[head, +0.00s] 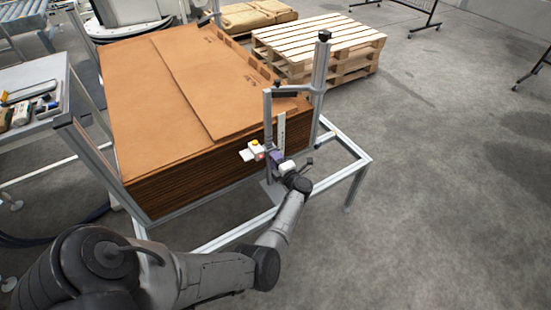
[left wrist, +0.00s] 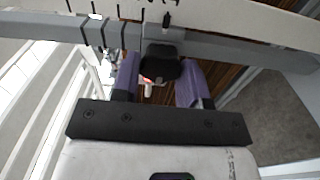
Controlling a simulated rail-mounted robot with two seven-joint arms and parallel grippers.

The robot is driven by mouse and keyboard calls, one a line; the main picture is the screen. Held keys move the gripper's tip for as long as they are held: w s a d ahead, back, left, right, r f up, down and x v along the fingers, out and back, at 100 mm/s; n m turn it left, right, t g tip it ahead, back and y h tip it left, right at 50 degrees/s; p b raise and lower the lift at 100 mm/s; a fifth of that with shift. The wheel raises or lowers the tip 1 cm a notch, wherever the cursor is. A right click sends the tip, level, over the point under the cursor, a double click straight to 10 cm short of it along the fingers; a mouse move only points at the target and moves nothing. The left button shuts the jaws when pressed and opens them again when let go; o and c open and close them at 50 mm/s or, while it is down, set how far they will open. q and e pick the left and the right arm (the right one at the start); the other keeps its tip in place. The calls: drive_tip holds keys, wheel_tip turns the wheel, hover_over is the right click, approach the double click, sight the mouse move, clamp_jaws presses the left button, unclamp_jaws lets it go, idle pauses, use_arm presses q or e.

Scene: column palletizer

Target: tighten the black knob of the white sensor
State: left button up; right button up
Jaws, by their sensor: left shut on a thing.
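The white sensor (head: 247,154), with a yellow top and a small red spot, is at the metal upright by the near right corner of the cardboard stack. My left gripper (head: 276,157), with purple fingers, is just right of it, against the upright. In the left wrist view the black knob (left wrist: 160,68) sits between the purple fingers, and the left gripper (left wrist: 158,80) is shut on it. The fingers hide the knob in the head view. My right gripper is not in view.
The stack of brown cardboard sheets (head: 165,90) fills a metal frame (head: 360,160). A white scale strip (head: 281,131) is on the upright. Wooden pallets (head: 315,40) stand behind. A side table (head: 30,85) with small items is at left.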

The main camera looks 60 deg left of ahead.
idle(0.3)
use_arm(q)
drive_tip(key=o, duration=0.9)
drive_tip(key=shift+d, duration=0.15)
drive_tip(key=d+p, duration=0.1)
drive_tip(key=d, duration=1.2)
drive_tip(key=shift+w+d+p, duration=0.1)
drive_tip(key=shift+d+p, duration=0.2)
drive_tip(key=shift+p, duration=0.1)
